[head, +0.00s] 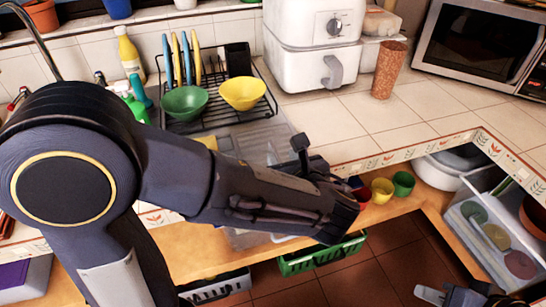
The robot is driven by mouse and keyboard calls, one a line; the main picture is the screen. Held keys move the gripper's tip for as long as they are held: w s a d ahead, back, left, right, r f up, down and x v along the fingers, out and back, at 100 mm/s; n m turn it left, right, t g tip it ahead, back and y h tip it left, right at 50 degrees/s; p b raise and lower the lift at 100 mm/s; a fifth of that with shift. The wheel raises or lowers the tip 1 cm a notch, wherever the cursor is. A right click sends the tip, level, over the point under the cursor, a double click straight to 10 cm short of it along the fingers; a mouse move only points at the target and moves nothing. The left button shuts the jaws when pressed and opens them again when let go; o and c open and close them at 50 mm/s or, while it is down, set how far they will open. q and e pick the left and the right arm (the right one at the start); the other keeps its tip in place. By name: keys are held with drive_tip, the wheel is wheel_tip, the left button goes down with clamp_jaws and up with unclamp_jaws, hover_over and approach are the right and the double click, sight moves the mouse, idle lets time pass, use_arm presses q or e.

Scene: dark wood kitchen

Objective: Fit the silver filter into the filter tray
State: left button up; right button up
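I cannot make out the silver filter or a clear filter tray in the head view. My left arm reaches across the picture from the left, and its wrist and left gripper (332,208) are over the edge of the counter, near the small coloured cups. Its fingers are hidden or too dark to tell apart, so I cannot see whether it holds anything. My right gripper (447,296) shows only partly at the bottom right, low over the floor; its opening is unclear.
Green (184,103) and yellow (243,93) bowls sit on a black dish rack (213,117). A white appliance (312,60), brown tumbler (389,70) and microwave (478,48) stand on the tiled counter. Yellow (382,190) and green (403,184) cups stand on the wooden shelf below. A green basket (320,256) is lower.

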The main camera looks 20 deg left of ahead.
sight(276, 152)
use_arm(q)
drive_tip(key=x, duration=0.6)
drive_tip(key=shift+w+a+f, duration=0.15)
drive_tip(key=shift+f, duration=0.05)
drive_tip(key=shift+c, duration=0.2)
clamp_jaws()
